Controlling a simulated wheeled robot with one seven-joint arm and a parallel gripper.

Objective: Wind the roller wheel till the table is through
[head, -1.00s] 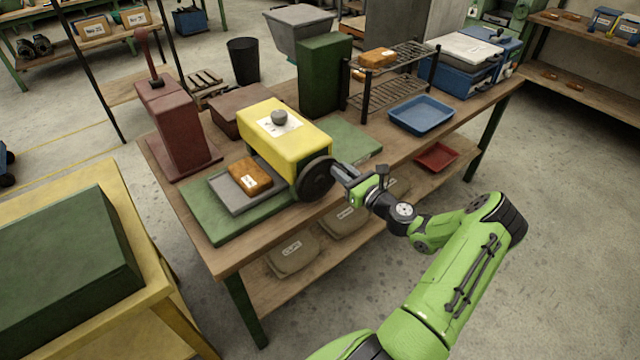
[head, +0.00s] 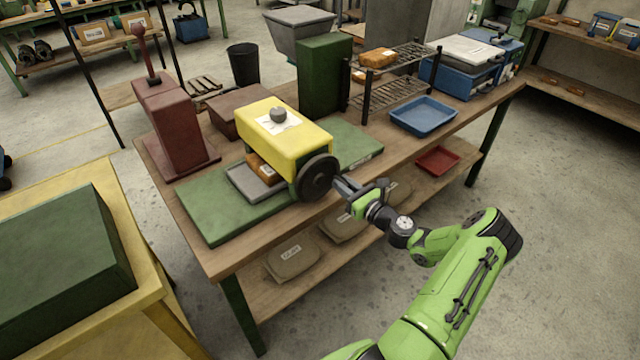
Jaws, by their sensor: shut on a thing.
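The yellow roller housing (head: 285,129) stands over a green bed (head: 212,209) on the wooden bench. Its black roller wheel (head: 317,178) is on the near right side. The small grey sliding table (head: 246,184) lies on the bed, its right part hidden under the yellow housing. An orange-brown block with a label (head: 263,168) sits on the table, partly under the housing edge. My gripper (head: 345,186) is at the wheel's right side, shut on what seems to be its handle, which the fingers mostly hide.
A dark red lever press (head: 175,125) stands at the left of the bench. A green box (head: 325,75), a wire rack (head: 395,80) and a blue tray (head: 423,115) stand behind and right. The floor at right is clear.

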